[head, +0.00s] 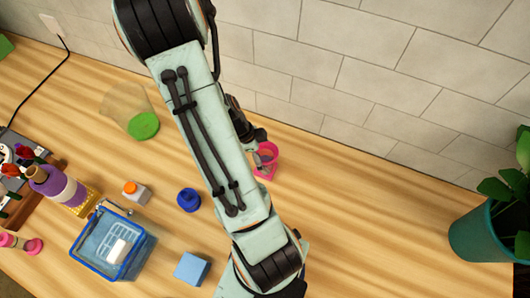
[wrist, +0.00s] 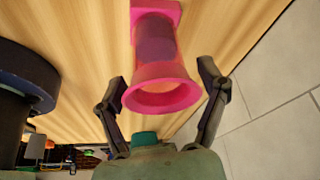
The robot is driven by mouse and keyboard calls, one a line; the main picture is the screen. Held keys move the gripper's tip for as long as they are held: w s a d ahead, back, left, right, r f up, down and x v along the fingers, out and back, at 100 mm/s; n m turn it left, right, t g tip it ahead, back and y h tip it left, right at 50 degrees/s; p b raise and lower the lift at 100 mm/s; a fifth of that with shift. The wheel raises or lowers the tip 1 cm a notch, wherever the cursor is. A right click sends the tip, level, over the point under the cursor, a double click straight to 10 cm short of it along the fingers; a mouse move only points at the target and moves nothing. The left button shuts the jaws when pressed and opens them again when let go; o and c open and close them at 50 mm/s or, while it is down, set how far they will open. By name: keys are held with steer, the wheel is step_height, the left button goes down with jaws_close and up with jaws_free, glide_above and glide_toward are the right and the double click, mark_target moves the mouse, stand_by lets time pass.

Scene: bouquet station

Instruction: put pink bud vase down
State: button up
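The pink bud vase (head: 265,164) is on the wooden table, right of my arm and near the wall in the head view; my arm partly covers it. In the wrist view the vase (wrist: 152,62) shows its flared pink rim toward me, a darker see-through middle and a pink foot on the wood. My gripper (wrist: 163,75) has one finger on each side of the vase near its rim. The fingers are spread, and gaps show between them and the vase. In the head view my gripper (head: 254,136) is beside the vase, partly hidden.
A blue jar (head: 188,200), a light blue block (head: 191,269), a blue-rimmed basket (head: 93,268) and an orange-capped bottle (head: 136,192) stand left of my arm. A clear vessel with green (head: 143,125) is farther back. A teal plant pot (head: 480,232) is far right. Table between is clear.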

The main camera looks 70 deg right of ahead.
steer(key=v, duration=1.2)
steer(key=w+a+r+n+t+y, duration=0.1)
steer(key=a+r+n+t, duration=0.15)
steer(key=a+n, duration=0.55)
steer(key=w+a+r+n+t+y, duration=0.1)
steer(key=w+a+r+n, duration=0.15)
steer(key=a+n, duration=0.5)
steer(key=s+a+r+n, duration=0.2)
steer(key=s+a+n, duration=0.3)
steer(key=n, duration=1.2)
steer(key=shift+a+y, duration=0.3)
steer(key=shift+a, duration=0.9)
steer(key=shift+s+t, duration=0.1)
steer(key=shift+t, duration=0.15)
